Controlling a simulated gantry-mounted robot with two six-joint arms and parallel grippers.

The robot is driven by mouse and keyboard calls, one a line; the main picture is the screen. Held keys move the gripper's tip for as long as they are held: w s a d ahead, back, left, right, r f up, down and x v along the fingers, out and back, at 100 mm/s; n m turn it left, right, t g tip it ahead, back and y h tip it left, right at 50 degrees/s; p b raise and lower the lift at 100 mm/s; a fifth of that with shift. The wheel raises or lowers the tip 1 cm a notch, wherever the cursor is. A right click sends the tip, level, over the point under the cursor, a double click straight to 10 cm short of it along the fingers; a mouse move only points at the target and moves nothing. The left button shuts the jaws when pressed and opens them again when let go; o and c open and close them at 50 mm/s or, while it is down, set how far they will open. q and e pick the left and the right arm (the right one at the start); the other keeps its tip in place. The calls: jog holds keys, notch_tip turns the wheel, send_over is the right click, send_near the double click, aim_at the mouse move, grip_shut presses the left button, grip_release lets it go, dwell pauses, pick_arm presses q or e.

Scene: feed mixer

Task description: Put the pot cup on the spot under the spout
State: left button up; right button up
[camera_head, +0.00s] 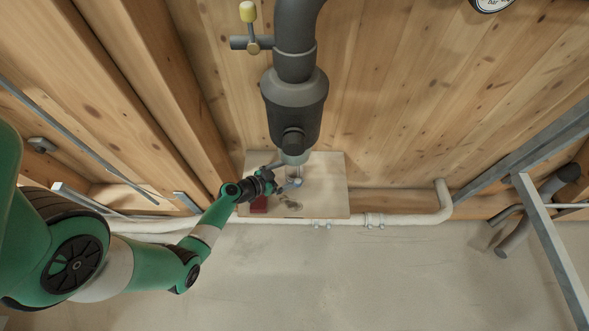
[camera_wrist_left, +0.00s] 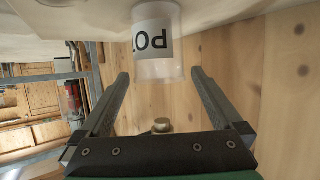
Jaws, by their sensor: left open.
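The wrist view is upside down, and the cup stands upright on the pale board there. My left gripper (camera_wrist_left: 160,74) is open, its fingertips on either side of the cup's rim area with gaps to both sides. In the head view my left gripper (camera_head: 284,180) is over the board, close to the small pale cup (camera_head: 295,183). The spout (camera_head: 294,157) of the dark grey mixer ends just above. Whether the cup is exactly under it cannot be told. My right gripper is out of view.
The pale board (camera_head: 329,193) carries a dark red block (camera_head: 259,205) and small brownish items (camera_head: 290,203) near its front edge. Its right half is clear. The mixer body (camera_head: 295,100) hangs over the board.

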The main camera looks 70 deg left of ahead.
pick_arm(q)
jog(key=p+v, duration=0.2)
jog(key=v, duration=0.7)
jog(key=shift+s+d, duration=0.2)
jog(key=shift+r, duration=0.1)
